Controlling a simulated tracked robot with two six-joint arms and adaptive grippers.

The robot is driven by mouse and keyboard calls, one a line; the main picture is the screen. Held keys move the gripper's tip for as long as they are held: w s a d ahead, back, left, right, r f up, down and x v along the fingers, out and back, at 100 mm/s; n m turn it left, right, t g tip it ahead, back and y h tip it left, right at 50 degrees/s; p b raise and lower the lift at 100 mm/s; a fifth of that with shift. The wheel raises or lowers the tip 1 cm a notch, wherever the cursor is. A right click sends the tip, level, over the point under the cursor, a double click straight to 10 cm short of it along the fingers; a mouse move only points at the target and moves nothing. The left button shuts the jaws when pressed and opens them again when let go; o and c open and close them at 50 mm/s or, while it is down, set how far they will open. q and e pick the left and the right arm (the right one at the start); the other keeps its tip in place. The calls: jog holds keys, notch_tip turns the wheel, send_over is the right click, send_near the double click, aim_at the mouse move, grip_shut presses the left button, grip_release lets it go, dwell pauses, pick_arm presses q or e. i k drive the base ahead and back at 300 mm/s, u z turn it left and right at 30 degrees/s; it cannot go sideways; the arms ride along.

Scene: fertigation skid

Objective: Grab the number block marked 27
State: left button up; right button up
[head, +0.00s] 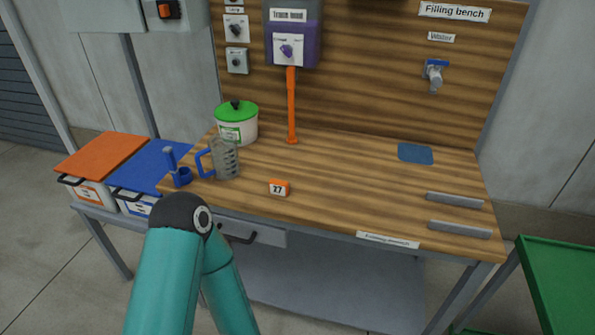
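The number block marked 27 (279,188) is a small orange block with a white face and dark digits. It lies on the wooden top of the filling bench (340,198), near the front edge and left of the middle. Nothing touches it. A teal link and dark joint of one of my arms show at the lower left, in front of the bench and below the block. Neither of my grippers is in view.
Left of the block stand a clear measuring jug (225,160) with a blue handle, a small blue stand (180,177) and a green-lidded tub (237,125). An orange spout (292,105) rises behind. Grey rails (455,200) lie at right. The bench middle is clear.

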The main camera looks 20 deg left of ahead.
aim_at(276, 187)
jog(key=z, duration=0.2)
jog(key=i, duration=0.75)
jog(key=u, duration=2.05)
